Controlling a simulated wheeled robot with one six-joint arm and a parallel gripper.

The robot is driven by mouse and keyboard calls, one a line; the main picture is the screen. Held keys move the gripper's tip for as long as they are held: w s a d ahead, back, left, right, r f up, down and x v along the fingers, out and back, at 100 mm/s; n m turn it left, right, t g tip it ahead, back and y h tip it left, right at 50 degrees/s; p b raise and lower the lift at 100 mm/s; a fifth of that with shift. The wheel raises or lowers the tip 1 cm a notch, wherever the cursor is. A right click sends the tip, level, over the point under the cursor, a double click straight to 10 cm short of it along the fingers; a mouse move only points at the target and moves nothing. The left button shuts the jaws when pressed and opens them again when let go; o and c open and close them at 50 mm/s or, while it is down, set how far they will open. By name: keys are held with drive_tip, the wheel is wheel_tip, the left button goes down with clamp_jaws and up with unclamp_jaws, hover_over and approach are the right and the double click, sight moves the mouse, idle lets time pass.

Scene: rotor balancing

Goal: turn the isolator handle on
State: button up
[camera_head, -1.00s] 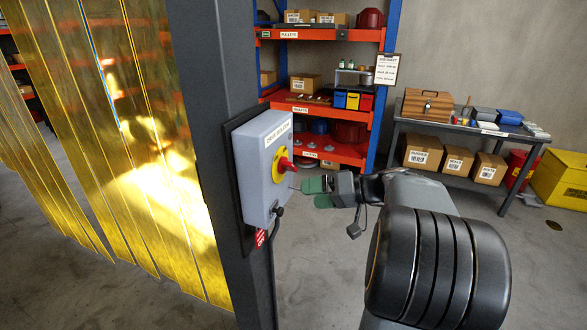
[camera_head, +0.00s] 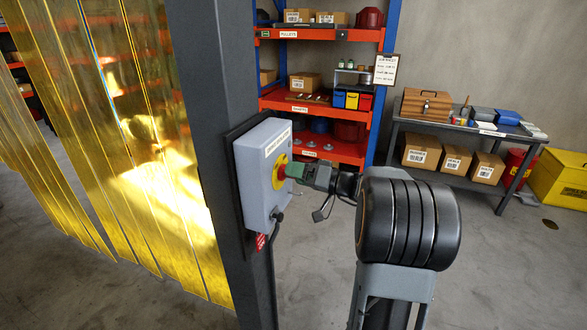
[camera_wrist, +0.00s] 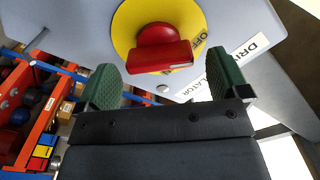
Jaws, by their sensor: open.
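The isolator is a grey box (camera_head: 255,178) on a dark post. Its red handle (camera_wrist: 160,52) sits on a yellow disc (camera_wrist: 125,28), with "OFF" lettering to the right of the handle in the wrist view. My gripper (camera_head: 296,172) reaches the box front from the right. How deep the handle lies between the pads I cannot tell.
A dark post (camera_head: 215,130) carries the box, and a cable (camera_head: 272,262) runs down from it. Yellow strip curtains (camera_head: 120,150) hang to the left. Orange shelving (camera_head: 320,100) and a workbench (camera_head: 470,128) stand behind.

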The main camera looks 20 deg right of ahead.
drive_tip(key=shift+x, duration=0.85)
drive_tip(key=shift+c, duration=0.2)
drive_tip(key=c, duration=0.9)
drive_tip(key=shift+f, duration=0.1)
